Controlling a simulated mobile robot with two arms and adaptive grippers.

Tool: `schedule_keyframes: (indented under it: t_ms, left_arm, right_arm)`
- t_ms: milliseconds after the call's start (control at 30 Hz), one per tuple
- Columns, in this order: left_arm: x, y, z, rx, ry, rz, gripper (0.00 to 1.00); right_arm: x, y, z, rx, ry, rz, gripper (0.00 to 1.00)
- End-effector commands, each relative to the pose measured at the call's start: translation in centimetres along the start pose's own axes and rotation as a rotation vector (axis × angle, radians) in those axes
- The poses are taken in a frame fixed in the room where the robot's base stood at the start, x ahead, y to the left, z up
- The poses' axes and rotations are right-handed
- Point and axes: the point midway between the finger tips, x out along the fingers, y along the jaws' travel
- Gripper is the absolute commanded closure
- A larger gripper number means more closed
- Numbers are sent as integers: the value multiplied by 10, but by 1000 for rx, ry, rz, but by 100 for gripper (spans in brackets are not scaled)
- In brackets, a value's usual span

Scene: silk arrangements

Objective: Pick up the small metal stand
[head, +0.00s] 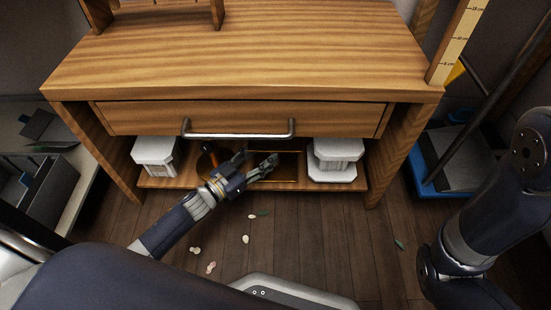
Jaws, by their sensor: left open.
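My left gripper (256,166) reaches in from the lower left to the opening under the drawer. Its fingers are spread apart, with nothing seen between them. Behind and beside the fingers, a brass-coloured metal piece (287,167) shows on the lower shelf (190,183). It may be the small metal stand, but the gripper hides part of it and its shape is unclear. I cannot tell whether the fingers touch it. My right arm is at the right edge, and its gripper is out of view.
White pedestals stand on the shelf at left (155,153) and right (334,160). A dark round object (207,158) is left of the gripper. The closed drawer (340,117) with its metal handle (240,135) is just above. Petals and leaves lie on the floor. A blue platform (424,172) is at right.

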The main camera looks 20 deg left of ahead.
Motion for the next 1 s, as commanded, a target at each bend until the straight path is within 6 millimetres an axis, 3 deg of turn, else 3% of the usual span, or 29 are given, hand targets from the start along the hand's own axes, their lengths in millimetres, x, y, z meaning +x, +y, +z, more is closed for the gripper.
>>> schedule_keyframes:
  t_ms: [100,300,567,800,1000]
  left_arm:
    - [16,1,5,3,3,2,52]
    - [36,1,2,1,1,1,52]
    - [38,1,0,0,0,0,52]
    - [38,1,0,0,0,0,100]
    - [39,1,-2,1,6,2,100]
  right_arm:
    - [-19,-4,-6,0,-1,0,60]
    - [-28,-6,-10,0,-1,0,60]
    - [-27,-6,-10,0,0,0,60]
    - [-27,-6,-10,1,0,0,60]
    - [-27,-6,-10,0,0,0,60]
